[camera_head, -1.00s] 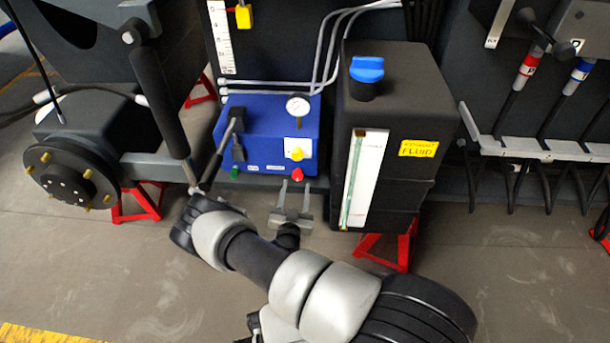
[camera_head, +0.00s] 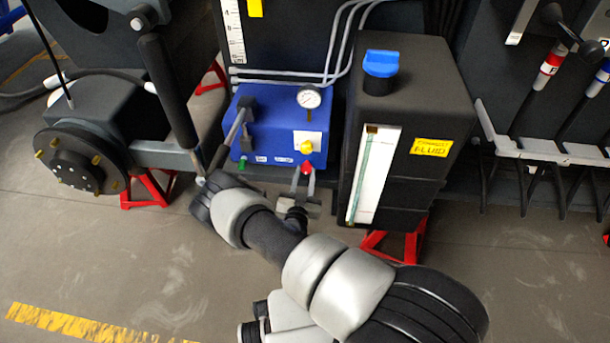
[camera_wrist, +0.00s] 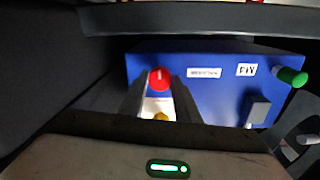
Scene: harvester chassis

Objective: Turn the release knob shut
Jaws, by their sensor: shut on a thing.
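The blue pump box (camera_head: 272,128) stands on the floor left of the black fluid tank. On its lower front a red knob (camera_head: 306,167) shows, with a yellow knob (camera_head: 307,147) above it and a green knob (camera_head: 242,163) to the left. Small white labels sit by the red and green knobs, too blurred to read for sure. My gripper (camera_head: 305,173) reaches up from below to the red knob. In the wrist view, its fingers (camera_wrist: 160,86) stand on both sides of the red knob (camera_wrist: 159,75) and are shut on it.
The black fluid tank (camera_head: 432,110) with a blue cap (camera_head: 381,63) stands close right of my gripper. A pump lever (camera_head: 238,125) rises at the box's left. A wheel hub (camera_head: 75,165) and red stands are further left.

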